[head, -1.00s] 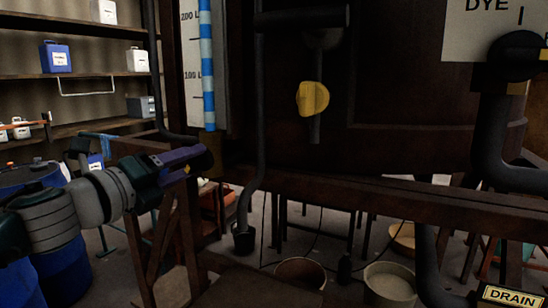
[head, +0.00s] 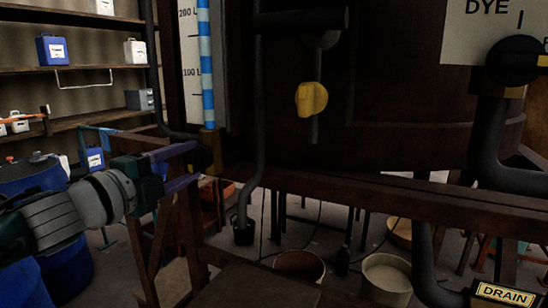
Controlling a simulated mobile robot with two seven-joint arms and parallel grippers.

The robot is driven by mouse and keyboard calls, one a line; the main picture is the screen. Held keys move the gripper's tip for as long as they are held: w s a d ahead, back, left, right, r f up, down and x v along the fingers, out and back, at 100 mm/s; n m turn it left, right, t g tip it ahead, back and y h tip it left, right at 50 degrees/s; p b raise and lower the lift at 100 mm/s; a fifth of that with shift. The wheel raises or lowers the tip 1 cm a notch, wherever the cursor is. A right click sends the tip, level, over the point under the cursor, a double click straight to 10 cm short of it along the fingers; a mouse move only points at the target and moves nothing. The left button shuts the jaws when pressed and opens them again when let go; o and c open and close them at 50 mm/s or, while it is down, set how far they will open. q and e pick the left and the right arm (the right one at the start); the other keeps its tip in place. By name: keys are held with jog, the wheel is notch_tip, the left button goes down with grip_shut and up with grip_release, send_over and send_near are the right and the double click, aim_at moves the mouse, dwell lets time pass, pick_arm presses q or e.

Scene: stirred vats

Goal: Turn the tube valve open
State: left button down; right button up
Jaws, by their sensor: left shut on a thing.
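The sight tube (head: 207,60), striped blue and white, stands upright beside a scale plate with 100 and 200 marks. At its foot is a brass-coloured fitting (head: 209,139), the tube valve, partly hidden by my gripper. My left gripper (head: 203,157) comes in from the left and is shut on the tube valve at the tube's lower end. The valve's handle is mostly covered by the dark fingers, so its angle cannot be told. My right gripper is not in view.
A yellow knob (head: 311,99) sits on the dark vat's front. A black dye valve (head: 514,61) and a drain sign (head: 503,295) are at right. A wooden beam (head: 400,201) crosses below the vat. Buckets (head: 386,275) and blue barrels (head: 66,272) stand below.

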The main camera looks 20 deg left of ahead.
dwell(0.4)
pick_arm(q)
jog(key=shift+c, duration=1.2)
grip_release()
jog(key=s, duration=1)
jog(key=shift+a, duration=0.4)
